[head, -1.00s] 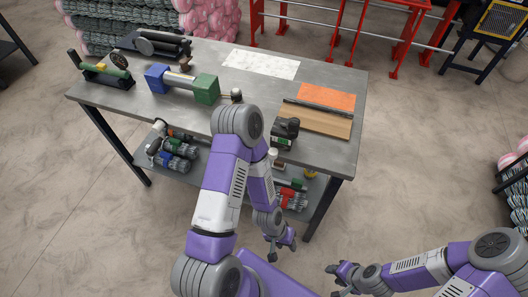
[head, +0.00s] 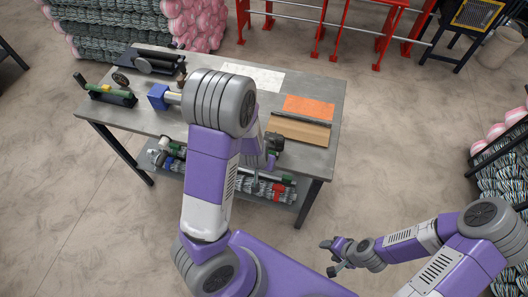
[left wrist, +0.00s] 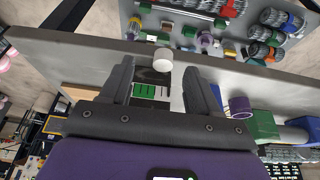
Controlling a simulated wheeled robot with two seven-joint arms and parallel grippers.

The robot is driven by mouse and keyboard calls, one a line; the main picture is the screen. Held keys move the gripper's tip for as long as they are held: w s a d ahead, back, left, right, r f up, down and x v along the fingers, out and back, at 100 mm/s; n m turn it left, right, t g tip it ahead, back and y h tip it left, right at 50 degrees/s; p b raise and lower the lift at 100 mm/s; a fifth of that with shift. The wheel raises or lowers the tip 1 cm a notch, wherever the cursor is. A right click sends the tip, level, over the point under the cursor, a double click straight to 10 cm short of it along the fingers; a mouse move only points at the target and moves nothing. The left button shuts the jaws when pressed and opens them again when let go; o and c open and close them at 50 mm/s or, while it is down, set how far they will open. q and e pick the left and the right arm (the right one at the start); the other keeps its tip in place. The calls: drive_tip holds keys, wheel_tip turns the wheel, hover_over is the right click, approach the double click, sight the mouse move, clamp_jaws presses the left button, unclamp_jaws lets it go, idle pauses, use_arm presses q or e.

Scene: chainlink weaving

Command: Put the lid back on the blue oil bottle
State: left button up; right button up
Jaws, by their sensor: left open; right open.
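My left gripper (left wrist: 160,82) is open in the left wrist view, with a finger on each side and nothing gripped. A small white round cap-like piece (left wrist: 162,60) shows between its fingertips, near the table's edge. Just beyond it is a dark item with a green label (left wrist: 151,91), partly hidden by the gripper; I cannot tell whether the two touch. A purple cylinder (left wrist: 240,106) stands right of the fingers. I cannot tell which of these is the blue oil bottle or its lid. My right gripper (head: 332,258) is open and empty, away from the table.
The workbench (head: 225,118) holds a blue vise-like tool (head: 158,97), an orange sheet (head: 309,107) and a brown board (head: 300,130). Its lower shelf (head: 300,205) carries several tools. My left arm covers part of the bench.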

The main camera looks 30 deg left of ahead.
use_arm(q)
drive_tip(key=r, duration=0.2)
drive_tip(key=shift+w+a+r, duration=0.35)
drive_tip(key=shift+w, duration=0.05)
use_arm(e)
drive_tip(key=shift+r, duration=0.65)
use_arm(q)
drive_tip(key=shift+b+x, duration=0.85)
drive_tip(key=shift+x, duration=3)
drive_tip(key=shift+a+r, duration=0.1)
drive_tip(key=shift+a, duration=0.1)
use_arm(e)
wheel_tip(320, 180, down, 2)
drive_tip(key=shift+f, duration=0.1)
